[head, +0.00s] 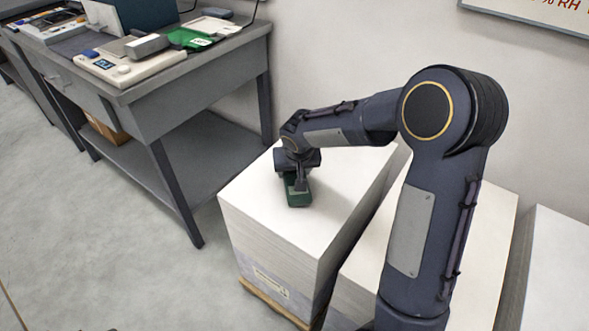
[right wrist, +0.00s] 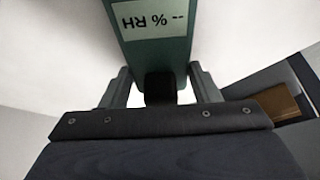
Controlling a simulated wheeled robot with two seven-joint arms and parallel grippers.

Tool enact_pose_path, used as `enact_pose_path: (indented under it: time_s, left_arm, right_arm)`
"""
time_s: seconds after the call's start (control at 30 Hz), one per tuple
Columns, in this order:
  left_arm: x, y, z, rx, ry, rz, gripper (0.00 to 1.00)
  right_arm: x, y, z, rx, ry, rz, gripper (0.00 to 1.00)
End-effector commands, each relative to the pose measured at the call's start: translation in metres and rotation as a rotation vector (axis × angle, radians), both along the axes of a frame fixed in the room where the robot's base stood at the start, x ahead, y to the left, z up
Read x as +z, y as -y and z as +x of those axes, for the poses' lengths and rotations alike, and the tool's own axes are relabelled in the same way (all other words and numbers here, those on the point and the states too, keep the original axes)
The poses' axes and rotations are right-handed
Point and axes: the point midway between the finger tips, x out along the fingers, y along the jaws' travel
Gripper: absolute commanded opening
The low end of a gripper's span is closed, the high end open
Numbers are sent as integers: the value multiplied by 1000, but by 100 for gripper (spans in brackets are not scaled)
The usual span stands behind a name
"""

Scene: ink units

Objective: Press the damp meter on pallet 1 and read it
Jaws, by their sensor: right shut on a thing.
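A green damp meter (head: 298,196) lies on top of a tall white paper stack (head: 330,215) on a wooden pallet (head: 275,304). My right gripper (head: 297,184) reaches down onto the stack's top and is shut on the meter. In the right wrist view the meter (right wrist: 155,55) sits between the two fingers (right wrist: 158,88), and its pale label (right wrist: 153,20) reads "-- % RH", upside down, with dashes and no number. I cannot tell whether the meter is pressed against the paper. My left gripper is out of view.
A grey bench (head: 190,75) with instruments stands at the left; a white device (head: 125,66) with a small display and a green item (head: 190,38) lie on it. More white stacks (head: 562,262) stand at the right. The grey floor (head: 110,235) in front is clear.

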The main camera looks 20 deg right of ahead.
Motion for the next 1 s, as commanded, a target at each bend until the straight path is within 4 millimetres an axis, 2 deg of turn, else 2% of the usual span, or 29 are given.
enact_pose_path:
  time_s: [1.0]
  left_arm:
    - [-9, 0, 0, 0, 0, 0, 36]
  right_arm:
    - [-9, 0, 0, 0, 1, 1, 27]
